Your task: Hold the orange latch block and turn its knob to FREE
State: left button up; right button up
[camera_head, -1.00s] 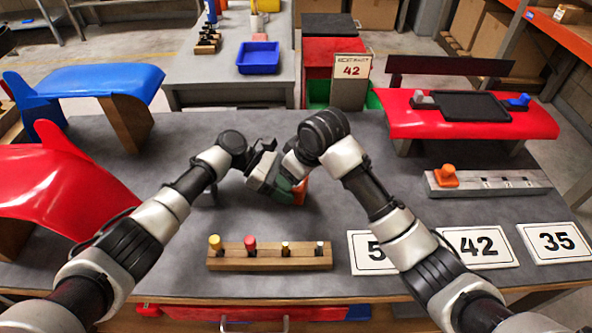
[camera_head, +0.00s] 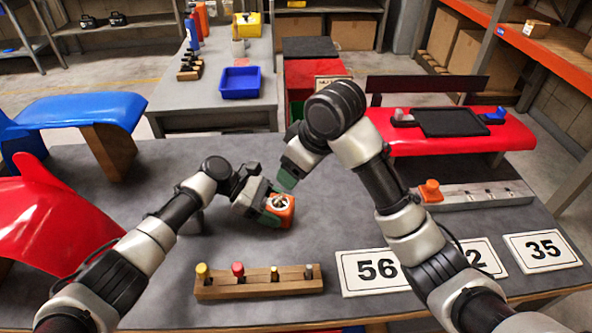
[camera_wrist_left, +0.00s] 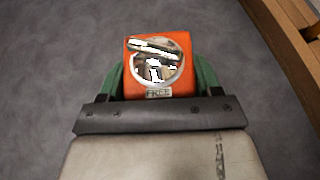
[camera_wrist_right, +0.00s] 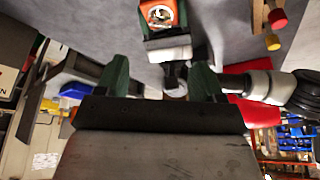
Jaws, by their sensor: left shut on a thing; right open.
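The orange latch block (camera_head: 286,205) is held just above or on the grey table in front of me; I cannot tell which. My left gripper (camera_head: 270,209) is shut on it, with green fingers on its two sides, as the left wrist view (camera_wrist_left: 158,82) shows. The block's face carries a round, shiny metal knob (camera_wrist_left: 155,62) with a bar across it. A FREE label (camera_wrist_left: 158,93) is on the edge nearest the left wrist. Glare hides where the knob points. My right gripper (camera_head: 288,180) is open and empty, apart from the block (camera_wrist_right: 160,12), which shows beyond its fingers (camera_wrist_right: 160,75).
A wooden peg rack (camera_head: 260,284) with coloured knobs stands at the front. Number cards (camera_head: 376,268) lie to its right. A grey rail (camera_head: 480,194) with an orange piece is at the right. Red bodywork (camera_head: 60,225) is at the left. The table around the block is clear.

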jog(key=shift+c, duration=0.5)
jog(key=shift+c, duration=1.2)
jog(key=shift+w+a+f+n+g, duration=0.1)
jog(key=shift+w+a+n+g, duration=0.15)
jog(key=shift+n, duration=0.35)
jog(key=shift+w+a+f+n+g, duration=0.1)
jog(key=shift+w+a+n+g, duration=0.1)
jog(key=shift+n, duration=0.4)
jog(key=c, duration=0.5)
jog(key=n, duration=0.2)
jog(key=w+a+n+g, duration=0.1)
jog(key=n, duration=0.1)
jog(key=w+f+n+g, duration=0.1)
jog(key=n, duration=0.1)
jog(key=shift+w+a+h, duration=0.15)
jog(key=shift+a+h, duration=0.15)
jog(key=shift+c, duration=0.2)
jog(key=n+g, duration=0.3)
jog(key=n, duration=0.6)
send_near(280, 196)
jog(key=shift+n+g, duration=0.25)
jog(key=shift+n, duration=0.05)
jog(key=x, duration=0.9)
jog(key=shift+w, duration=0.25)
grip_shut()
